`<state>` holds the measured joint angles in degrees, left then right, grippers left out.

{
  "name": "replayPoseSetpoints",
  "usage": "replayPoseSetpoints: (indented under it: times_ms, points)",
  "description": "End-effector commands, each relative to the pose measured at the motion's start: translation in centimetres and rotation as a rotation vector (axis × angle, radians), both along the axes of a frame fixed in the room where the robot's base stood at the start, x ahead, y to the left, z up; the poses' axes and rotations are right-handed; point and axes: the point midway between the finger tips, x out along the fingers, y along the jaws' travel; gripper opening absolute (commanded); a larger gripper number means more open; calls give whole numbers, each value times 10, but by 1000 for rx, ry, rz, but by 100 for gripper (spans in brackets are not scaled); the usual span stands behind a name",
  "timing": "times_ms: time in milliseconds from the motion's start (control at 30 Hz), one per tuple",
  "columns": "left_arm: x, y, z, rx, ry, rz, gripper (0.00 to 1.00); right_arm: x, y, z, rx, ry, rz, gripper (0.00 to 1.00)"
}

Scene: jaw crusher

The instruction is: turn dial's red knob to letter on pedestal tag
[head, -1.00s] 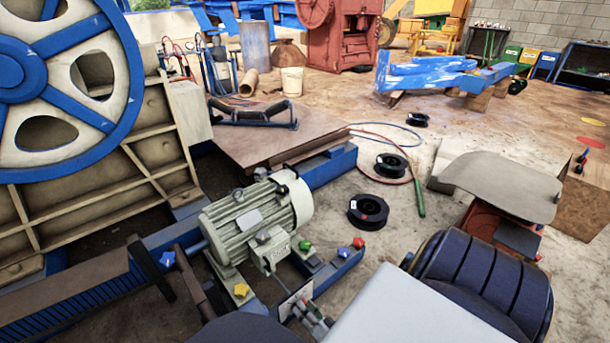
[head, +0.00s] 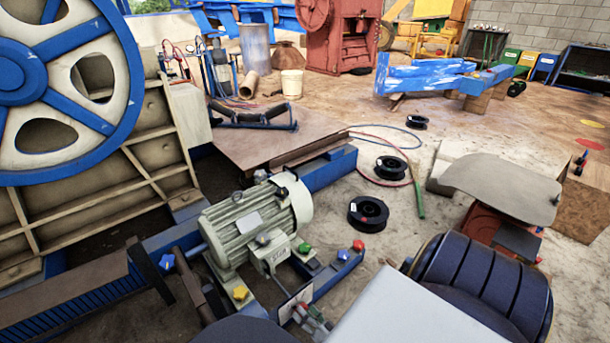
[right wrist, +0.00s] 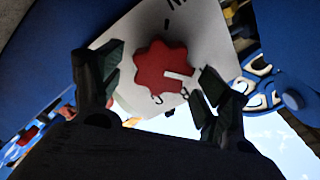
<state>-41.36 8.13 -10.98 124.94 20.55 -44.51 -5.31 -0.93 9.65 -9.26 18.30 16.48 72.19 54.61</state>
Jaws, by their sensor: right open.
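The red knob (right wrist: 150,68) sits on a white dial plate (right wrist: 212,42) in the right wrist view. A white mark on the knob points to the right, slightly downward. Black markings show on the plate, but I cannot read them surely. My right gripper (right wrist: 160,72) is open, with one dark finger on each side of the knob; I cannot tell whether they touch it. In the head view, the right gripper (head: 314,318) is small at the bottom, beside a pale plate (head: 296,302) below the motor. I cannot make out the pedestal tag. My left gripper is not in view.
A grey-green motor (head: 255,222) stands just behind the plate. A blue beam (head: 338,272) carries small coloured knobs to the right. A big blue-and-cream wheel (head: 60,75) fills the left.

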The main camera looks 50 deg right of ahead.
Motion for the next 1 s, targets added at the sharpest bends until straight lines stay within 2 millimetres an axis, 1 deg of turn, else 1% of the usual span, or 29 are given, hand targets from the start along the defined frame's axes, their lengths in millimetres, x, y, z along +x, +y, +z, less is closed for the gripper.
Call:
replayPoseSetpoints:
  times_ms: [367, 567, 1000]
  points:
    - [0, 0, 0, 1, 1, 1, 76, -23, 2, 0, 0, 0, 0, 76]
    - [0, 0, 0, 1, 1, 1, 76, -42, 5, 0, 0, 0, 0, 76]
    - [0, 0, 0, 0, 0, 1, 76, -94, 10, 0, 0, 0, 0, 76]
